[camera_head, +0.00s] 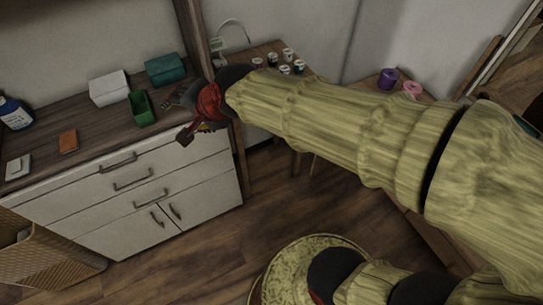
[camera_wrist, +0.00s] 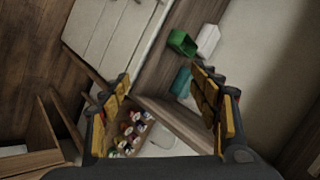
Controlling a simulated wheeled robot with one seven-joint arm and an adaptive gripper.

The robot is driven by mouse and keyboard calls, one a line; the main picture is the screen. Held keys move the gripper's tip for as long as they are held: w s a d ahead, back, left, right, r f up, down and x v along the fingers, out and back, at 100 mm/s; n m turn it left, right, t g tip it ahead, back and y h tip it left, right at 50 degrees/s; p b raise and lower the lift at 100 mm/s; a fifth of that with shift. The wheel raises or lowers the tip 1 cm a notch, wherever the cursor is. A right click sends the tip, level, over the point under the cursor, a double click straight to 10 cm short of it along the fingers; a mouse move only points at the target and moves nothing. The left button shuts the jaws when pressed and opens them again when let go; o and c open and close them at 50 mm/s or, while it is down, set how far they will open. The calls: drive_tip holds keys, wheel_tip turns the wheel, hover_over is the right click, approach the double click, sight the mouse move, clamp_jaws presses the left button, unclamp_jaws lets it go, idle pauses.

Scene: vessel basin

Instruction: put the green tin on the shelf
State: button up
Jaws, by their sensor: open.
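The green tin (camera_head: 142,109), an open-topped box, stands on the dark wooden top of a white cabinet, in front of a teal box. It also shows in the wrist view (camera_wrist: 182,43), upper middle. My gripper (camera_head: 181,116) is open and empty, above the cabinet's right end, to the right of the tin and apart from it. In the wrist view its two fingers (camera_wrist: 162,104) are spread wide with nothing between them in their grasp. I cannot tell for sure which surface is the shelf; a wooden upright (camera_head: 195,38) rises behind my gripper.
A white box (camera_head: 109,88), a teal box (camera_head: 166,69), an orange item (camera_head: 68,141) and a blue bottle (camera_head: 15,113) are on the cabinet top (camera_head: 95,150). Several small jars (camera_head: 287,56) stand on a wooden surface at the back. A wicker basket (camera_head: 50,260) is at lower left.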

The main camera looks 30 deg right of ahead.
drive_tip(key=s+d+f+n+g+h, duration=0.1)
drive_tip(key=s+d+n, duration=0.4)
drive_tip(key=s, duration=0.4)
drive_tip(key=s+d+f+n+g+h, duration=0.2)
drive_tip(key=s+d+n, duration=0.4)
drive_tip(key=s, duration=0.4)
drive_tip(key=shift+d, duration=0.35)
